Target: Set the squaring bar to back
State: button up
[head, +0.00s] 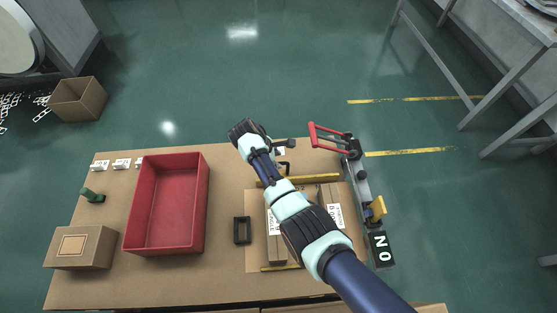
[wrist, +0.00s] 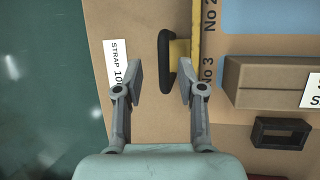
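The squaring bar appears to be the yellow bar (head: 322,178) across the far side of the work area. It also shows in the wrist view (wrist: 196,35). Its black handle (wrist: 164,60) stands out from it, and also shows beside my arm in the head view (head: 285,167). My gripper (wrist: 160,84) is open, with one finger on each side of the handle's lower part in the wrist view. I see no clear contact, and the height difference cannot be told.
Labelled cartons (head: 276,247) lie near the bar, with a second yellow strip (head: 280,268) on the near side. A small black frame (head: 242,230) and red tray (head: 135,220) are left. A rail with a red lever (head: 325,138) stands right. A "STRAP" label (wrist: 117,62) lies beside the handle.

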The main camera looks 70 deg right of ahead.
jog(key=v, duration=0.9)
jog(key=shift+w+a+r, duration=0.15)
jog(key=shift+a+r, duration=0.1)
jog(key=shift+r, duration=0.1)
